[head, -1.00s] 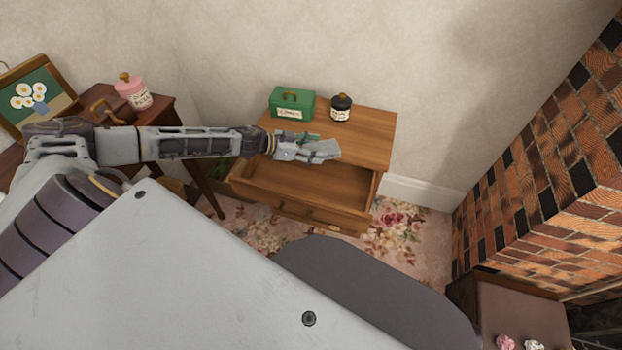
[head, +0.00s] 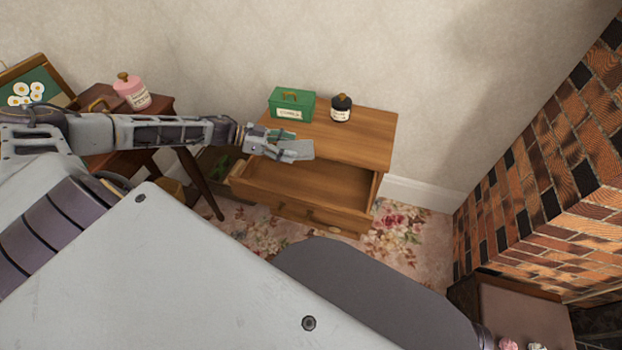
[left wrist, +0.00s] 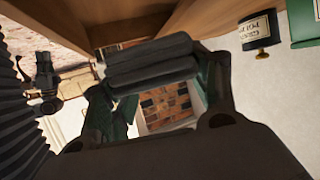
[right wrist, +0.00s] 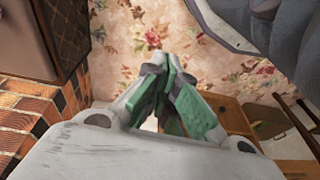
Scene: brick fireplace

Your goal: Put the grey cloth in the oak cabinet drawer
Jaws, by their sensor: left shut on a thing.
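The oak cabinet (head: 365,140) stands against the back wall, with its upper drawer (head: 300,208) pulled open; the visible part of the drawer's inside is bare. My left gripper (head: 284,149) is shut on the folded grey cloth (head: 300,150). In the head view it appears over the left part of the cabinet, by the top's front edge and the drawer opening; the height above them is hard to tell. In the left wrist view, the cloth (left wrist: 150,60) lies between the green finger pads. My right gripper (right wrist: 162,68) appears shut and empty above the flowered rug, seen only in its wrist view.
A green tin (head: 291,104) and a dark jar (head: 341,110) stand on the cabinet top. A dark side table (head: 160,108) with a pink jar (head: 133,92) is at left. A brick fireplace (head: 545,185) is at right. Flowered rug (head: 400,228) lies before the cabinet.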

